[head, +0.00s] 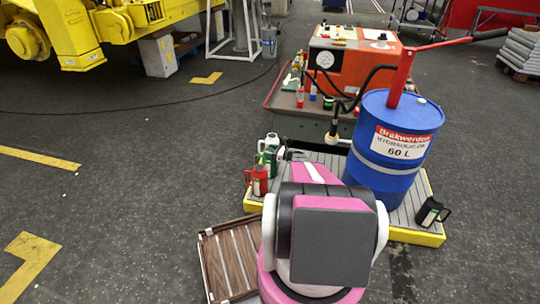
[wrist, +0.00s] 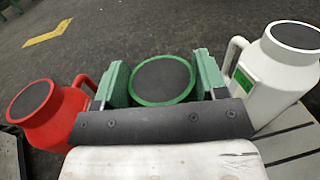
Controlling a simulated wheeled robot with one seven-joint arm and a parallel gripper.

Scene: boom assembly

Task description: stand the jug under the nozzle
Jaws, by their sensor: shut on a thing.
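A green jug (head: 269,158) stands between a red jug (head: 258,181) and a white jug (head: 272,142) at the left edge of the platform. My gripper (wrist: 162,82) is shut on the green jug (wrist: 162,90), with one finger on each side in the wrist view. The red jug (wrist: 48,112) is close on the left there, the white jug (wrist: 275,75) on the right. A black jug (head: 432,213) is at the platform's right corner. The nozzle (head: 333,133) hangs from a black hose left of the blue drum. My arm hides the middle of the platform.
The blue drum (head: 398,150) with a red pump lever stands on the yellow-edged platform (head: 418,237). An orange machine (head: 352,65) on a cart is behind. A brown slatted crate (head: 228,258) lies front left. Open floor lies to the left.

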